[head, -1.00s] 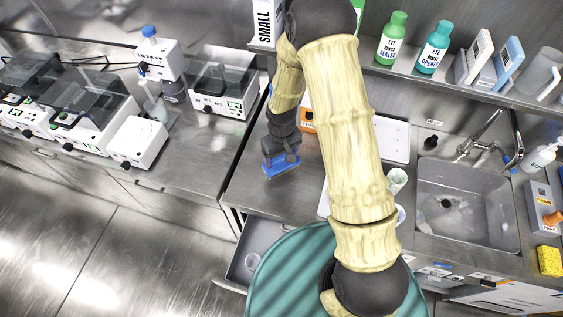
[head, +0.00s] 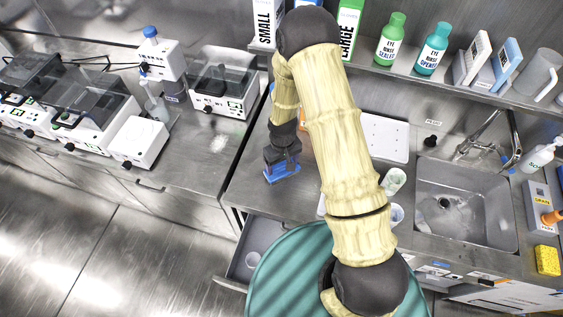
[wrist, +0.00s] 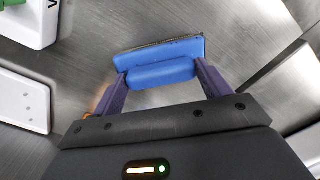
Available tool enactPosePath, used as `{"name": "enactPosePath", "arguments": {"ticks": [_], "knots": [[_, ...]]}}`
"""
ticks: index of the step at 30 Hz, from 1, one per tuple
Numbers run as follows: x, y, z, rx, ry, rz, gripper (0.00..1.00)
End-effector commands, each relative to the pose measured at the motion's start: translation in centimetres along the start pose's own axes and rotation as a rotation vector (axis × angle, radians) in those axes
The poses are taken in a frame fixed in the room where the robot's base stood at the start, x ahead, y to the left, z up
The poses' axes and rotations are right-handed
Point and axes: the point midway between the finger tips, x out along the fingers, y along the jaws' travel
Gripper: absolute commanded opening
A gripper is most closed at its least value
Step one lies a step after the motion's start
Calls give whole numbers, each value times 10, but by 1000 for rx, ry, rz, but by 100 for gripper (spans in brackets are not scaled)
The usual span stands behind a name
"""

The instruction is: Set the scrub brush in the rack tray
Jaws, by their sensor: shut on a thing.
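The scrub brush (wrist: 165,62) is a blue block with a dark bristle edge, held crosswise between the two fingers of my gripper (wrist: 161,82). In the head view the brush (head: 283,174) hangs from my gripper (head: 282,160) over the left part of the steel counter. I cannot tell its exact height above the counter. A flat white tray with small holes, which looks like the rack tray (head: 388,138), lies at the back of the counter, partly hidden by my arm. Its corner shows at the left of the wrist view (wrist: 22,100).
A sink (head: 466,205) is right of the tray, with a yellow sponge (head: 547,260) nearby. Cups (head: 393,181) stand beside my arm. An open drawer (head: 262,250) is below the counter. A shelf with bottles (head: 391,40) runs above. Bare counter surrounds the brush.

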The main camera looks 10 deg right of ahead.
Motion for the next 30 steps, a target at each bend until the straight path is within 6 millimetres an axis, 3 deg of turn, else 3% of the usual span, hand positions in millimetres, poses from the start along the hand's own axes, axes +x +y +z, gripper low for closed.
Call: {"name": "enactPosePath", "arguments": {"ticks": [4,5,7,8,21,30], "knots": [[4,-2,0,-4,0,0,48],[3,-2,0,-5,0,0,82],[3,-3,0,-6,0,0,96],[3,-3,0,-6,0,0,98],[-4,-3,-1,-5,1,0,98],[-42,-2,-2,-4,5,0,98]]}}
